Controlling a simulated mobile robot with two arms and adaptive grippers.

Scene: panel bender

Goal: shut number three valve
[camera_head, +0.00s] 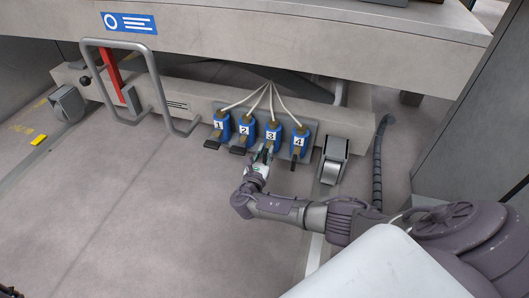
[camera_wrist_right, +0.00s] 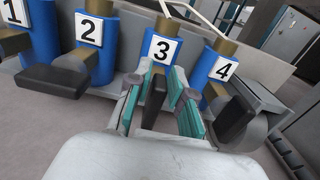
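Several blue valves labelled 1 to 4 stand in a row on a grey plate. The number three valve (camera_head: 271,136) has a white "3" label and also shows in the right wrist view (camera_wrist_right: 160,48). Its dark lever (camera_wrist_right: 157,92) points toward me and lies between the fingers of my right gripper (camera_wrist_right: 162,110). The fingers have teal pads and stand apart, with some space visible beside the lever. In the head view my right gripper (camera_head: 262,156) is just below this valve and partly covers its lever. My left gripper is not in view.
Valve 2 (camera_wrist_right: 92,35) is close left, its black lever (camera_wrist_right: 58,80) turned sideways. Valve 4 (camera_wrist_right: 222,68) is close right, its dark lever (camera_wrist_right: 240,112) near my fingers.

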